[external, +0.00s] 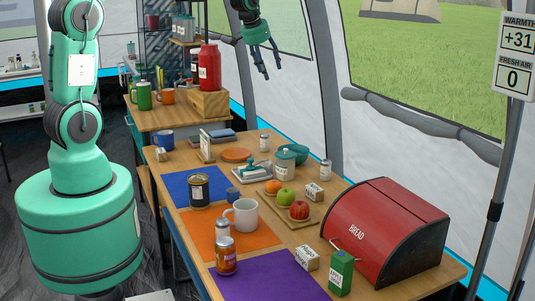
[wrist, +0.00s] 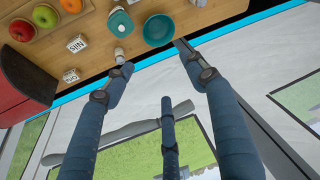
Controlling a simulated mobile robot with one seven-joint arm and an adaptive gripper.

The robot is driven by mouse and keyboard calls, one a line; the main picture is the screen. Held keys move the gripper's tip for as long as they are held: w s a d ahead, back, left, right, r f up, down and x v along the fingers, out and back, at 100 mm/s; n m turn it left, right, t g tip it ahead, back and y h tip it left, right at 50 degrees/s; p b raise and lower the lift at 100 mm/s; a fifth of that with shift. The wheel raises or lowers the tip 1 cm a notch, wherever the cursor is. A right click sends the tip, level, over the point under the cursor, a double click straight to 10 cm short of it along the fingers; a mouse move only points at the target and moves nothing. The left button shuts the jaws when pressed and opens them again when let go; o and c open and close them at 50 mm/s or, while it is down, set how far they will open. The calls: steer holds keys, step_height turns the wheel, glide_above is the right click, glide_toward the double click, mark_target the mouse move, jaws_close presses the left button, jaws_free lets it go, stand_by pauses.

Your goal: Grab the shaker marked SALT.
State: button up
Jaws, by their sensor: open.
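Several small shakers with grey tops stand on the table; I cannot read SALT on any. One shaker (external: 326,169) stands near the wall-side edge, right of the teal-lidded jar (external: 284,164). It appears to be the pale shaker (wrist: 120,54) beside one fingertip in the wrist view. Another shaker (external: 264,143) stands farther back, and one (external: 223,224) stands near the white mug. My gripper (external: 269,72) hangs open and empty, high above the table's far part near the tent wall. Its blue fingers (wrist: 154,58) are spread in the wrist view.
The teal bowl (external: 293,153) is behind the jar. A fruit board (external: 284,215) and red bread box (external: 385,232) stand toward the front right. A small white box (external: 314,191) lies near the fruit. The air around my gripper is clear; the tent wall (external: 310,100) is close.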

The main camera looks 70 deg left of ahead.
steer(key=w+a+f+n, duration=0.1)
steer(key=w+a+f, duration=0.4)
steer(key=a+f, duration=0.7)
steer(key=n, duration=0.1)
glide_toward(264, 134)
step_height(264, 134, up, 3)
steer(key=shift+d+f+g+y, duration=0.15)
steer(key=shift+d+g+y, duration=0.15)
steer(key=shift+d+g, duration=0.1)
steer(key=shift+b+x, duration=0.85)
steer(key=shift+x, duration=3.45)
steer(key=shift+b+x, duration=0.7)
steer(key=shift+x, duration=1.9)
steer(key=shift+d, duration=0.1)
